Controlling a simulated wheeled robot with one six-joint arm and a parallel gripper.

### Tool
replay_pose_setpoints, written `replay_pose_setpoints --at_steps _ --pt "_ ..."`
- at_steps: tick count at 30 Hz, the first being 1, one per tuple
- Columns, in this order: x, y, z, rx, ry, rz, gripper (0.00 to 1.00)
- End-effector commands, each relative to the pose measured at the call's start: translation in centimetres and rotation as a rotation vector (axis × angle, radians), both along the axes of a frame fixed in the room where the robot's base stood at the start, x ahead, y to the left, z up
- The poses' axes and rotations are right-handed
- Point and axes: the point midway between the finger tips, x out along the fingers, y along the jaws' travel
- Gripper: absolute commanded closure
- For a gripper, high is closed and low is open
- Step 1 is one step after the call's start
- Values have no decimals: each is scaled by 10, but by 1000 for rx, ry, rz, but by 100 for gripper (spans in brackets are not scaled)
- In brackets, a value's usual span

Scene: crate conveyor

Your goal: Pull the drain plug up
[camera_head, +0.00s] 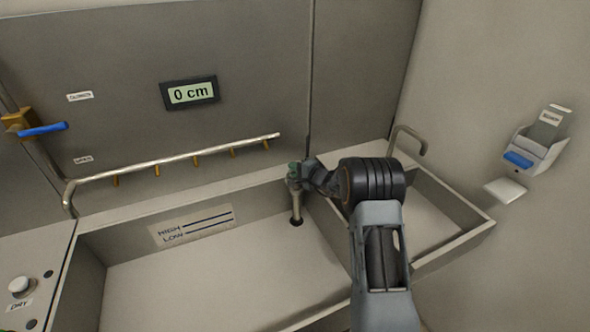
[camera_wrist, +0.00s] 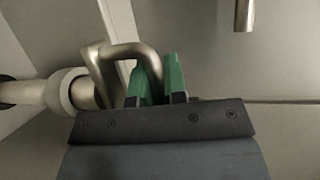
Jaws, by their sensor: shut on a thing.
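The drain plug (camera_head: 297,205) stands upright in the larger left basin, near the divider. It is a pale metal stem with a dark foot at the basin floor; I cannot tell whether the foot is seated in the drain. In the wrist view the plug's stem (camera_wrist: 30,92) runs to the left, with a pale collar and a bent metal loop handle (camera_wrist: 128,50). My gripper (camera_head: 294,171) is at the top of the stem. In the wrist view its green fingers (camera_wrist: 160,77) are shut on the loop handle. The held part of the handle is partly hidden.
A display (camera_head: 190,92) on the back wall reads 0 cm. A perforated pipe (camera_head: 180,158) with brass nozzles runs above the left basin (camera_head: 85,285). A smaller basin (camera_head: 470,232) and bent pipe (camera_head: 408,134) are at right. A blue-handled valve (camera_head: 42,130) is at left.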

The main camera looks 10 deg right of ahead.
Motion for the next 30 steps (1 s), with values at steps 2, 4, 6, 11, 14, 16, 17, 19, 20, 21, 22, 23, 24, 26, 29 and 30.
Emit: replay_pose_setpoints --at_steps 2,4,6,11,14,16,17,19,20,21,22,23,24,26,29,30 --pt "0 0 3 0 -1 0 100" --pt "1 0 15 -1 -6 0 100" --pt "1 0 27 -2 -6 2 100" --pt "0 0 44 -1 -3 0 100" --pt "0 0 46 0 -2 0 100" --pt "0 0 47 1 -4 0 100" --pt "0 0 47 1 -4 0 100" --pt "1 0 48 1 -5 0 100" --pt "1 0 48 1 -7 0 87" --pt "1 0 48 1 -7 0 83" --pt "1 0 48 1 -7 0 80" --pt "1 0 48 1 -7 0 77" --pt "1 0 48 1 -7 0 77" --pt "0 0 47 1 -5 0 77" --pt "0 0 47 1 -4 0 77" --pt "0 0 46 1 -4 0 77"
